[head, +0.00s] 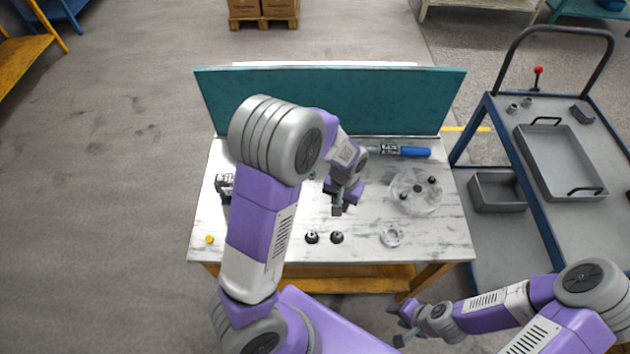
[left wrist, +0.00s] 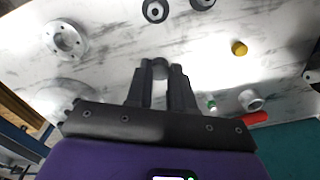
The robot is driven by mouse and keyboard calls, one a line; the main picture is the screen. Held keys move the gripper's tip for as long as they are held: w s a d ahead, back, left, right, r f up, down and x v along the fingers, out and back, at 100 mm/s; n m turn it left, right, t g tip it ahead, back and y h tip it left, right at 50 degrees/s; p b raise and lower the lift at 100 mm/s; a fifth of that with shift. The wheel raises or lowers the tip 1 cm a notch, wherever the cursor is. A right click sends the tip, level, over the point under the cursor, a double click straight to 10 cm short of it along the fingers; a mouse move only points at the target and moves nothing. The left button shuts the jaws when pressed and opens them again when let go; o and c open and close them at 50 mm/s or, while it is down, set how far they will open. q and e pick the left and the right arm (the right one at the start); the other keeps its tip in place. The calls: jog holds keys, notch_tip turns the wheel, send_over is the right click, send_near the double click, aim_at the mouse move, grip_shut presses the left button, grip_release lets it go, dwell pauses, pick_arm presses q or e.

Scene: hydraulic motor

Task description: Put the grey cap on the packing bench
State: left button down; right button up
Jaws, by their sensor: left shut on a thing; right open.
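My left gripper (head: 338,207) reaches over the middle of the white-topped workbench (head: 440,243). In the left wrist view, it (left wrist: 160,75) is shut on a small rounded dark-grey piece (left wrist: 160,67), which looks like the grey cap. The fingers cover most of it, and it is held above the bench top. My right gripper (head: 398,328) is open and empty in front of the bench, low at the right. I cannot tell which piece of furniture is the packing bench.
Two black round parts (head: 312,237) (head: 337,237), a metal ring (head: 391,237), a large pale disc (head: 416,192) and a yellow cap (head: 209,240) lie on the workbench. A teal panel (head: 330,95) closes its back. A trolley (head: 520,235) with a grey tray (head: 575,185) stands right.

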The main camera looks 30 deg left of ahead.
pick_arm(q)
jog(key=a+n+p, duration=0.4)
jog(key=a+n, duration=0.2)
jog(key=a, duration=0.2)
jog(key=b, duration=0.1)
send_over(318, 209)
jog(key=shift+n, duration=0.4)
notch_tip(318, 209, down, 5)
jog(key=shift+r, duration=0.1)
notch_tip(318, 209, down, 4)
jog(key=shift+s+r+b, duration=0.1)
jog(key=shift+r+b, duration=0.05)
jog(key=shift+b, duration=0.15)
jog(key=shift+f, duration=0.3)
pick_arm(e)
notch_tip(318, 209, up, 3)
jog(key=shift+w+a+r, duration=0.1)
jog(key=shift+r, duration=0.05)
pick_arm(q)
jog(key=shift+d+f, duration=0.1)
jog(key=shift+f, duration=0.05)
jog(key=c, duration=1)
grip_release()
